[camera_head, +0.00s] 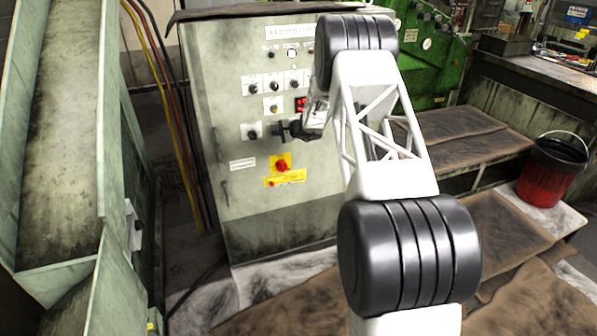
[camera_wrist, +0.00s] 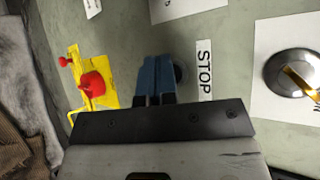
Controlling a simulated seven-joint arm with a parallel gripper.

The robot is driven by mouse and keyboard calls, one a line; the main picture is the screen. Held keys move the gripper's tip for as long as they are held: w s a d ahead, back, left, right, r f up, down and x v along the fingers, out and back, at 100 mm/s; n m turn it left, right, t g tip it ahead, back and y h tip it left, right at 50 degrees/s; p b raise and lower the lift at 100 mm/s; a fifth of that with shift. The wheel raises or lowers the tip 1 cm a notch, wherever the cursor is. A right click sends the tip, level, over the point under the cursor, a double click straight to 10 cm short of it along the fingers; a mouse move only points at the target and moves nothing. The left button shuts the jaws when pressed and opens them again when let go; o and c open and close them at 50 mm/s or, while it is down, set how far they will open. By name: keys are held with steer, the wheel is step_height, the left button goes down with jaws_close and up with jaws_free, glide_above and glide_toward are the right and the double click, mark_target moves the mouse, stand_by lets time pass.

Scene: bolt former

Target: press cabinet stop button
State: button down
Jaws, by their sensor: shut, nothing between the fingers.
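The grey-green control cabinet (camera_head: 225,120) stands left of my arm in the head view. In the wrist view a dark round button (camera_wrist: 181,74) sits beside a white STOP label (camera_wrist: 204,70). My gripper (camera_wrist: 158,68) is shut and empty, its blue fingertips together and pointing at the panel. The fingertips cover the left part of the button; whether they touch it I cannot tell. In the head view my gripper (camera_head: 279,130) is close to the cabinet face and appears to hide the button.
A red knob on a yellow plate (camera_head: 282,165) sits below my gripper; this knob (camera_wrist: 92,84) is left in the wrist view. A metal selector switch (camera_wrist: 290,72) is at the right there. Cables run left of the cabinet; a red bucket (camera_head: 545,180) stands far right.

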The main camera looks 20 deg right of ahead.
steer(key=shift+s, duration=0.45)
stand_by(0.7)
steer(key=shift+s, duration=3)
steer(key=shift+r, duration=0.1)
